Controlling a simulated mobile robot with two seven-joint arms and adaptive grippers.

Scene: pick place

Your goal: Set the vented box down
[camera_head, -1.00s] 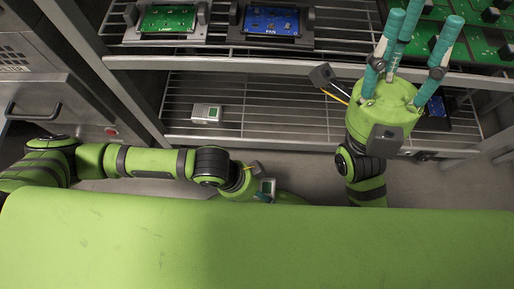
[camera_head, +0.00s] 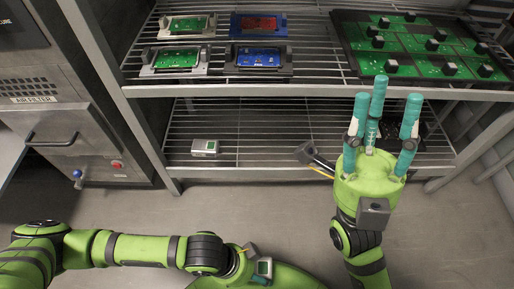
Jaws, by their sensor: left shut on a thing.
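My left gripper (camera_head: 261,278) is low in the head view, partly hidden by its own wrist. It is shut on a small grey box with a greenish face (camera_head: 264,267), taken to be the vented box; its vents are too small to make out. The held box is over the floor, in front of the rack and apart from it. My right gripper (camera_head: 380,140) has its teal fingers pointing up, spread apart and empty, in front of the lower shelf's right part.
A similar grey box (camera_head: 205,147) stands on the lower wire shelf (camera_head: 270,135), whose middle is clear. The upper shelf (camera_head: 310,91) carries circuit boards in holders (camera_head: 258,57) and a large green board panel (camera_head: 420,45). A metal cabinet (camera_head: 70,120) stands left.

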